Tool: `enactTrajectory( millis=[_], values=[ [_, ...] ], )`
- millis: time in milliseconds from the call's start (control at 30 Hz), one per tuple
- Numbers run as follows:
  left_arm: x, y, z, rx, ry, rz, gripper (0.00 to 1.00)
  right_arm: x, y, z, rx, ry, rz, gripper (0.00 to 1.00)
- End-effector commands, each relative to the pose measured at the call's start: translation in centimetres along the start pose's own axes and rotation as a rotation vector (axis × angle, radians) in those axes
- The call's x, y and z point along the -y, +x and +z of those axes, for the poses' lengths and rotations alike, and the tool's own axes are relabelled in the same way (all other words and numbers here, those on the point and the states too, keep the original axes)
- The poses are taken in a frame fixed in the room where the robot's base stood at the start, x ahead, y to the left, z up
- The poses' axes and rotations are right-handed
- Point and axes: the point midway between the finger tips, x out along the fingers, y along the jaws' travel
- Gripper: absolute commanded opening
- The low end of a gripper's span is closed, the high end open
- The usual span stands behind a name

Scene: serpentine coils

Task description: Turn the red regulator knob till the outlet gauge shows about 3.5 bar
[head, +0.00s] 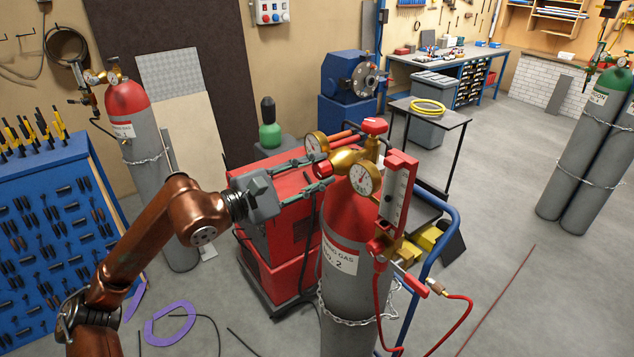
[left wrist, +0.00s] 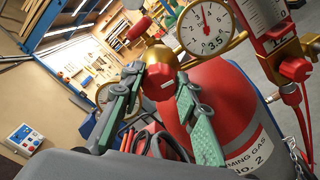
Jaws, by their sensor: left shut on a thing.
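The red regulator knob (head: 322,169) sits at the left end of the brass regulator (head: 347,160) on the red-topped grey cylinder (head: 345,215). My left gripper (head: 318,172) reaches it from the left, shut on the knob. In the left wrist view the knob (left wrist: 161,82) lies between the green finger pads. A round white gauge (left wrist: 208,28) printed "3.5" shows above it to the right. A second gauge (head: 316,144) sits behind. My right gripper is not in view.
A clear flowmeter (head: 397,190) in a red frame stands close right of the gauge. Red hoses (head: 378,310) hang below it. A red valve handwheel (head: 374,126) tops the cylinder. A red machine (head: 275,195) stands behind my gripper. A blue tool rack (head: 50,240) is at left.

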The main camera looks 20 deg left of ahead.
Motion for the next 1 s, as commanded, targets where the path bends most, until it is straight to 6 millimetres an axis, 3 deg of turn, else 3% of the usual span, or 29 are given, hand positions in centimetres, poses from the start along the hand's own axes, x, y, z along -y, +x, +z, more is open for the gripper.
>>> enactTrajectory(
  millis=[200,667,700,1000],
  values=[
    [0.04,0.01,-0.07,-0.001,0.055,0.000,0.05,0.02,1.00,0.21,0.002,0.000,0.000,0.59],
    [-0.08,-0.01,-0.02,-0.001,0.067,0.001,0.05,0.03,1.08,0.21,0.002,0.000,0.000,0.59],
    [-0.08,-0.01,-0.02,-0.001,0.067,0.001,0.30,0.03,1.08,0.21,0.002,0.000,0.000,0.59],
    [-0.02,-0.01,-0.02,-0.001,0.066,0.000,0.47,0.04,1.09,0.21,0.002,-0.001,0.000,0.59]
  ],
)
